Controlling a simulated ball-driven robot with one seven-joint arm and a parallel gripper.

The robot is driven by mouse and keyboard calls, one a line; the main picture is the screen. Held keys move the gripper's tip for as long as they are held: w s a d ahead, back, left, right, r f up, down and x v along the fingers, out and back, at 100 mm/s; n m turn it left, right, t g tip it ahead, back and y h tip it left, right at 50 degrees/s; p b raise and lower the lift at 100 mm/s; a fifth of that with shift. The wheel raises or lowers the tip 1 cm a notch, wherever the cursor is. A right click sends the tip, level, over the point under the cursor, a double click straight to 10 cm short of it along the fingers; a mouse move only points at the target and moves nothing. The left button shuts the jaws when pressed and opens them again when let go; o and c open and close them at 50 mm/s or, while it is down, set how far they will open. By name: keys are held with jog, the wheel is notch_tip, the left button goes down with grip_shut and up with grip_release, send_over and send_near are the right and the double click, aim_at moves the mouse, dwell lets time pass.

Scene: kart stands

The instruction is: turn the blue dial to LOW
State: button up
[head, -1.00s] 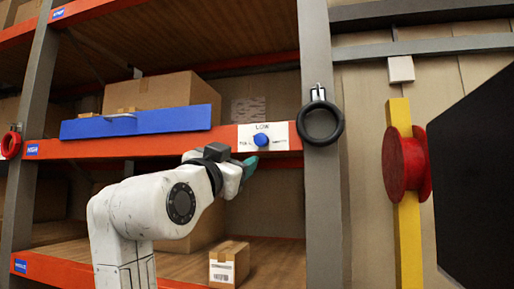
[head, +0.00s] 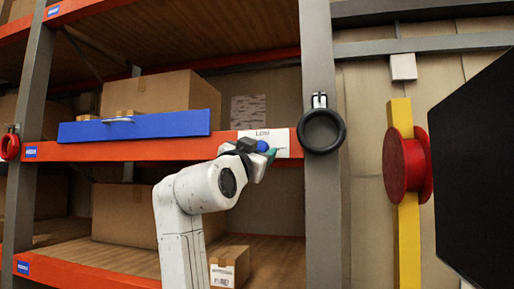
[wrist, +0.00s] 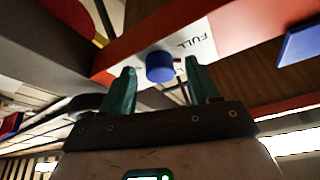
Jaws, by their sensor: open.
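The blue dial (head: 262,147) sits on a white label plate (head: 281,139) on the orange shelf beam. The word LOW shows above the dial in the head view. In the wrist view the blue dial (wrist: 159,67) is between and just beyond the two green fingertips, and the plate (wrist: 196,45) reads FULL beside it. My gripper (head: 265,157) is at the dial, just below it in the head view. In the wrist view my gripper (wrist: 160,80) is open, with a gap between each finger and the dial. The dial's pointer direction cannot be made out.
A black ring (head: 322,131) hangs on the grey post right of the plate. A blue panel (head: 135,126) is on the beam to the left. A red reel (head: 405,165) is on a yellow post (head: 408,235). A small box (head: 229,266) stands on the lower shelf.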

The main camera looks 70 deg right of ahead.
jog(key=shift+c, duration=0.3)
jog(key=c, duration=1)
jog(key=shift+f+m+b, duration=0.1)
jog(key=shift+m+b, duration=0.35)
jog(key=shift+m, duration=0.05)
jog(key=shift+w+r+m+g+y+b, duration=0.2)
jog(key=shift+m+g+y, duration=0.5)
jog(key=shift+m, duration=1.55)
jog(key=shift+w+r+m+g+y+b, duration=0.2)
jog(key=shift+m+g+y, duration=0.5)
jog(key=shift+m, duration=1.6)
jog(key=shift+r+m+g+y+b, duration=0.1)
jog(key=shift+m+g+y+b, duration=0.4)
jog(key=shift+m, duration=1.75)
jog(key=shift+g, duration=0.3)
